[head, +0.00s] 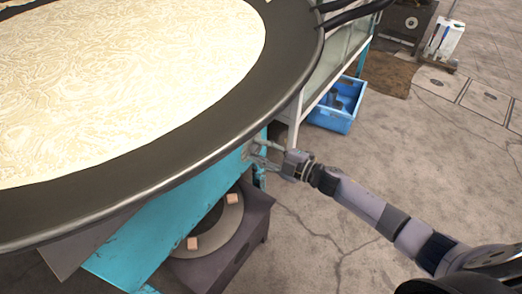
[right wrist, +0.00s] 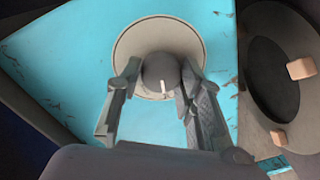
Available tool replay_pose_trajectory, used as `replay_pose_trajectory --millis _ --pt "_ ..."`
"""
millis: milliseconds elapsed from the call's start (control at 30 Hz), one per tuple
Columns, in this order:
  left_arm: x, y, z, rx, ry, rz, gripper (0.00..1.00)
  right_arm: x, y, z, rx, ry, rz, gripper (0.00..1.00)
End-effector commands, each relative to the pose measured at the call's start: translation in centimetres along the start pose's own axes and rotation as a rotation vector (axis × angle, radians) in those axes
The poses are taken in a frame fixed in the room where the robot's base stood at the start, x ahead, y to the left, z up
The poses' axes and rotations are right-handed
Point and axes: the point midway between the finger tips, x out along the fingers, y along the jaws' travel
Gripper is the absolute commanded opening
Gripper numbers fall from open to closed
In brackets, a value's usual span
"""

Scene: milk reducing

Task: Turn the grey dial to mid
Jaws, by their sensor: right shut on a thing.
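The grey dial (right wrist: 160,68) sits on a pale round plate (right wrist: 134,39) on the turquoise panel (right wrist: 70,58), in the right wrist view. A white mark on the dial points toward the bottom of that view. My right gripper (right wrist: 155,80) is shut on the dial, one finger on each side. In the head view my right gripper (head: 254,156) reaches in under the rim of the large pan (head: 290,70); the dial cannot be made out there. Any position labels on the plate are not readable. My left gripper is not in view.
The wide pan holds pale, patterned milk (head: 120,80) above the turquoise stand (head: 150,240). A dark burner unit (head: 255,225) with small wooden blocks stands below. A blue crate (head: 335,118) lies behind the gripper. Floor to the right is mostly clear.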

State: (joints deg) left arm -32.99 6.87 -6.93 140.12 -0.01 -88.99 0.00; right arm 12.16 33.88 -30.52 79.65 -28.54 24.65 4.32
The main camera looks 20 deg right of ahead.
Motion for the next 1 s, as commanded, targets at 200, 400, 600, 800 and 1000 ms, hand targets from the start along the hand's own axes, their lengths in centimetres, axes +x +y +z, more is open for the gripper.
replay_pose_trajectory --millis 200,400,600,800,1000 --pt "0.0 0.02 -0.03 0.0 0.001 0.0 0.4 -0.02 -0.12 0.01 -0.001 -0.001 -0.002 0.06" --pt "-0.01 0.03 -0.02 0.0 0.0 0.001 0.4 -0.03 -0.13 0.01 0.0 0.0 -0.002 0.4" --pt "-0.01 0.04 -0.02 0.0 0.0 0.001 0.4 -0.02 -0.08 0.01 0.0 0.0 -0.001 0.53" --pt "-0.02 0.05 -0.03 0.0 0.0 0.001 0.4 -0.01 -0.04 0.0 0.0 0.0 -0.001 0.55" --pt "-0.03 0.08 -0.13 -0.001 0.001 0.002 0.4 -0.54 -0.08 0.04 0.0 -0.001 -0.001 0.55"
